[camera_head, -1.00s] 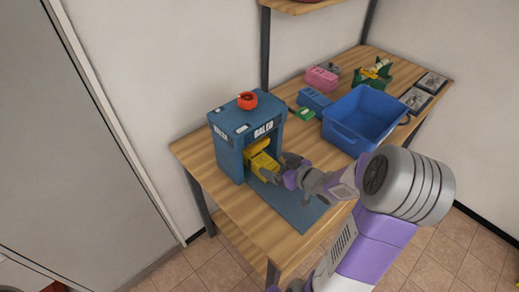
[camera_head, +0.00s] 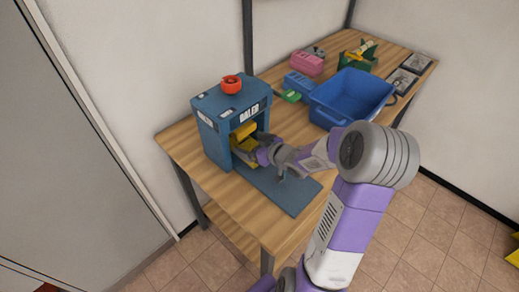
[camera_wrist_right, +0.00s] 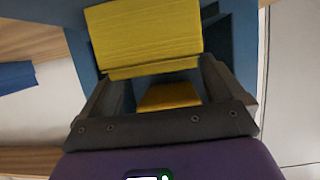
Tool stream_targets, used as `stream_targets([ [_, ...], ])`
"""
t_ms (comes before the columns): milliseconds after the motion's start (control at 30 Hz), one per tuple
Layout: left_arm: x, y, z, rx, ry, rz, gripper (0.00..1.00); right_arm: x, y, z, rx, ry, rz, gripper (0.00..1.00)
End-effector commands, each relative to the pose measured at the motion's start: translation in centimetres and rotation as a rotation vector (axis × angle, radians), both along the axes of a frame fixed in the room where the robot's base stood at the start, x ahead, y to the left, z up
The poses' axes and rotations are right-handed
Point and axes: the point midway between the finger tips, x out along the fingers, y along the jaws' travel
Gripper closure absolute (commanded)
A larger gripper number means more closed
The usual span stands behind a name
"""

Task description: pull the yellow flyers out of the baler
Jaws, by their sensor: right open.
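The blue baler (camera_head: 211,148) stands at the near left end of the wooden table, with a red knob on top and an open front. Yellow flyers (camera_head: 243,131) show as a bundle inside its opening. My right gripper (camera_head: 251,146) is at the opening, open, with its fingers at the flyers. In the right wrist view a yellow block (camera_wrist_right: 145,38) lies just beyond the fingertips, and a second yellow piece (camera_wrist_right: 168,96) shows between the fingers (camera_wrist_right: 158,78). I cannot tell whether the fingers touch either one. My left gripper is out of view.
A blue mat (camera_head: 283,193) lies in front of the baler. A blue bin (camera_head: 350,97), a pink box (camera_head: 306,64), a smaller blue box (camera_head: 300,83) and a green item (camera_head: 291,96) stand farther back. The table's near left corner is bare.

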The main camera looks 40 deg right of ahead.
Motion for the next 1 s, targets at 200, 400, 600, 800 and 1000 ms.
stream_targets([
  [200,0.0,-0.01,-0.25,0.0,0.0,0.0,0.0,0.69,0.02,-0.24,0.001,0.0,-0.001,0.04],
  [400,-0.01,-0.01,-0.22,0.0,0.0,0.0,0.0,0.66,0.03,-0.21,0.0,0.0,-0.001,0.07],
  [600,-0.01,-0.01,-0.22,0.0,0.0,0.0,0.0,0.65,0.03,-0.21,0.0,0.0,-0.001,0.38],
  [800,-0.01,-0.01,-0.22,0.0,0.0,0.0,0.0,0.63,0.03,-0.22,0.0,0.0,-0.001,0.69],
  [1000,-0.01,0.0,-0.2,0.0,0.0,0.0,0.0,0.71,0.12,-0.23,0.0,0.0,0.002,0.73],
])
